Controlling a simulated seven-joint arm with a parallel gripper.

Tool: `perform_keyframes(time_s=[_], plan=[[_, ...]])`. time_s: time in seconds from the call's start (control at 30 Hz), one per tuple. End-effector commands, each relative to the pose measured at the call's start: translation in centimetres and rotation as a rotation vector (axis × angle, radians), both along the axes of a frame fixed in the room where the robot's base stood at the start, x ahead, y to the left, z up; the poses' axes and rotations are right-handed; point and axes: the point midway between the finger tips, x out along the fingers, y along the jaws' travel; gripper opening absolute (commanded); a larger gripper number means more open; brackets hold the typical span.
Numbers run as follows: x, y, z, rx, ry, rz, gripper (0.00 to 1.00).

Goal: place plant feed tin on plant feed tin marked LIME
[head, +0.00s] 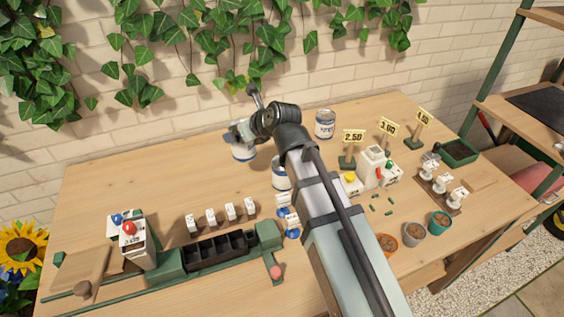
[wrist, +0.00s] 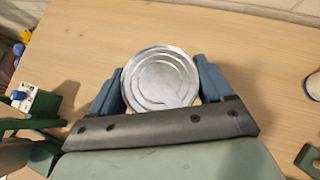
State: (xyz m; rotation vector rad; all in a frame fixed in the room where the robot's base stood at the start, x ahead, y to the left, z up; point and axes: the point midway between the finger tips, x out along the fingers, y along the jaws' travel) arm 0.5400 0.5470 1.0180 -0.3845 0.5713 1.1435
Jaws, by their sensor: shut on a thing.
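My gripper (head: 240,132) is shut on a plant feed tin (head: 243,153), white and blue, at the back middle of the table. In the wrist view the tin's round silver lid (wrist: 160,80) sits between the two blue fingers of my gripper (wrist: 161,86). I cannot tell whether this tin touches the table. A second tin (head: 325,124) stands upright at the back, right of my gripper. A third tin (head: 280,174) is partly hidden behind my arm. The labels are too small to read, so I cannot tell which tin is marked LIME.
Yellow price signs (head: 353,136) stand right of my arm, near a white dispenser (head: 371,165) and small pots (head: 414,234). A black tray (head: 215,251) in a green rack and a box with a red knob (head: 137,245) are front left. The back left tabletop is clear.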

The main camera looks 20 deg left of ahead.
Motion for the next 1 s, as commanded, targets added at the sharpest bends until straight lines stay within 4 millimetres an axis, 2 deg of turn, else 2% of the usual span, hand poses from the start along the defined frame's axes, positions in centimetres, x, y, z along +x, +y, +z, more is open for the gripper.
perform_keyframes(time_s=[0.03,0.2,0.3,0.5,0.67,1.0], plan=[[1.7,-1.2,0.8,0.001,-0.002,-0.028,0.35],[6.1,-5.1,3.2,0.002,-0.003,-0.105,0.35],[7.9,-7.1,4.5,0.002,-0.002,-0.139,0.35],[10.0,-10.1,6.5,0.002,-0.001,-0.159,0.35],[10.3,-11.6,8.1,0.003,-0.001,-0.108,0.35],[5.7,-10.3,7.8,0.002,0.0,0.19,0.35]])
